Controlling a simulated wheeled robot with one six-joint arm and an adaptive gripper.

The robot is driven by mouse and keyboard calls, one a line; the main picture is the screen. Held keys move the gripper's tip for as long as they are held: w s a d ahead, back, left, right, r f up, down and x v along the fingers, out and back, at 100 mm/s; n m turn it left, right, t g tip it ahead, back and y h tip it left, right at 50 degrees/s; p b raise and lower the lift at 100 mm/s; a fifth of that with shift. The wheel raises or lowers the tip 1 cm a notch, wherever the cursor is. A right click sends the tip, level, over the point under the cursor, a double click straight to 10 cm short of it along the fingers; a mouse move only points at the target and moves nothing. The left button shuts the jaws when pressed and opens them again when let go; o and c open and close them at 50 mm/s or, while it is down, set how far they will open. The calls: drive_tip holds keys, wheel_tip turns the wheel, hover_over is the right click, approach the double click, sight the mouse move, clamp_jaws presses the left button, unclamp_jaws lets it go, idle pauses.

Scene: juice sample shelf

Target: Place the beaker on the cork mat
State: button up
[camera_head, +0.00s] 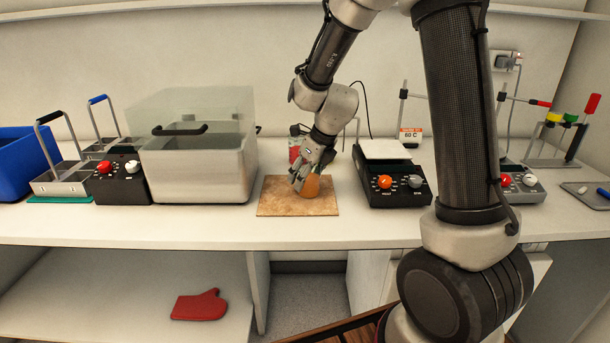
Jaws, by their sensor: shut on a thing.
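The beaker (311,187) holds something orange and is at the cork mat (275,198), over the mat's right half. My gripper (304,177) is shut on the beaker from above and behind, and its fingers hide part of it. The beaker looks slightly tilted. I cannot tell whether its base touches the mat. The mat lies flat near the front edge of the white counter, and its left half is bare.
A reddish container (295,147) is behind my gripper. A red oven mitt (199,305) lies on the lower shelf. The counter's front strip is clear.

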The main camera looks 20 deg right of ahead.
drive_tip(key=o, duration=1.6)
drive_tip(key=v, duration=1.1)
drive_tip(key=shift+d+r, duration=0.1)
drive_tip(key=shift+r, duration=0.1)
drive_tip(key=s+d+r+n, duration=0.2)
drive_tip(key=s+d+n, duration=0.1)
drive_tip(key=s+n, duration=0.5)
drive_tip(key=s+d+r+n+h, duration=0.1)
drive_tip(key=s+d+r+n, duration=0.1)
drive_tip(key=s+n, duration=0.6)
drive_tip(key=s+d+r+n+h, duration=0.1)
drive_tip(key=s+d+n, duration=0.3)
drive_tip(key=s+n, duration=0.5)
drive_tip(key=n, duration=0.4)
drive_tip(key=shift+r+n, duration=0.3)
drive_tip(key=shift+r, duration=0.1)
drive_tip(key=shift+d, duration=0.1)
